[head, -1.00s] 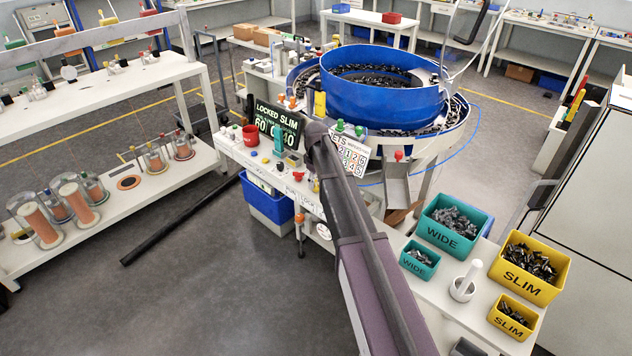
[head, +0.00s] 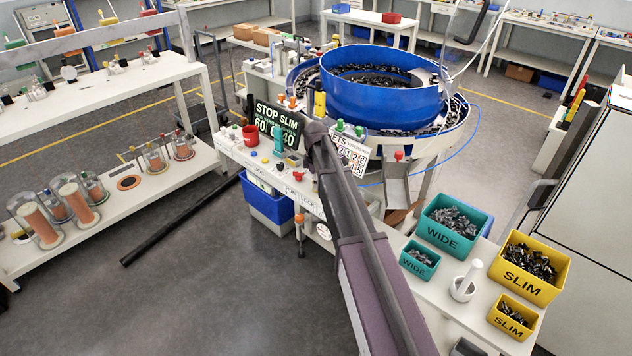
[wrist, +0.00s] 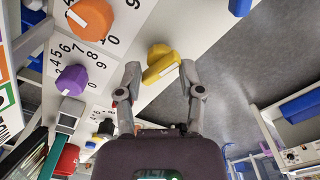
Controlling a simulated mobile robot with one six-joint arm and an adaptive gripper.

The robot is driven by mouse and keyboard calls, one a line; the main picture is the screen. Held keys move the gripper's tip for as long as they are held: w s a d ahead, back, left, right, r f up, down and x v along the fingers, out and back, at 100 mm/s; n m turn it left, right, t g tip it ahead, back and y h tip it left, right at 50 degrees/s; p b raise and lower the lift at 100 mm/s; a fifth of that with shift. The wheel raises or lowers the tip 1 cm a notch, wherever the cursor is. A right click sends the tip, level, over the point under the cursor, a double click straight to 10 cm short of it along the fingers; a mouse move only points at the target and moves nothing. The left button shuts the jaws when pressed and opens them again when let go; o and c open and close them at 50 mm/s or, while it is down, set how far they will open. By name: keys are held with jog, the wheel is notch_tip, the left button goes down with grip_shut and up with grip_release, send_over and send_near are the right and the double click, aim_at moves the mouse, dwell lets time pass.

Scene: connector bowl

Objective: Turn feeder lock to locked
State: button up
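A yellow knob (wrist: 160,62) with a raised bar grip and a pale mark sits on the white panel in the wrist view. My gripper (wrist: 160,70) is open, with one finger on each side of the knob's near end. I cannot tell whether the fingers touch it. No lock label is readable beside the knob. The feeder's dark display (head: 277,125) reads "STOP SLIM" with numbers below in the head view. The large blue bowl feeder (head: 383,95) stands behind it. My arm hides the gripper and the yellow knob in the head view.
An orange knob (wrist: 90,18) and a purple knob (wrist: 71,80) with number scales sit left of the yellow one. A red mug (head: 251,135) stands left of the display. Teal and yellow bins (head: 528,268) stand on the right of the bench.

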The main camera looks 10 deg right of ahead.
jog(key=shift+n, duration=0.7)
notch_tip(320, 180, up, 14)
jog(key=p, duration=1.4)
jog(key=s+f+m+b, duration=0.3)
jog(key=s+m, duration=0.2)
jog(key=s, duration=0.5)
jog(key=s+f+m+b, duration=0.4)
jog(key=s+m, duration=0.1)
jog(key=s, duration=0.5)
jog(key=s+f+m+b, duration=0.4)
jog(key=s+m, duration=0.2)
jog(key=s, duration=0.4)
jog(key=shift+a, duration=0.4)
jog(key=shift+f, duration=0.1)
jog(key=w+r+n+p, duration=0.2)
jog(key=w+r+p, duration=0.1)
jog(key=w, duration=0.7)
jog(key=w+r+n+p, duration=0.2)
jog(key=w+r+p, duration=0.2)
jog(key=w, duration=0.6)
jog(key=w+r+n+p, duration=0.2)
jog(key=w+r+p, duration=0.1)
jog(key=w, duration=0.7)
jog(key=shift+d+r+n+p, duration=0.3)
jog(key=shift+d+r+p, duration=0.1)
jog(key=shift+r, duration=0.1)
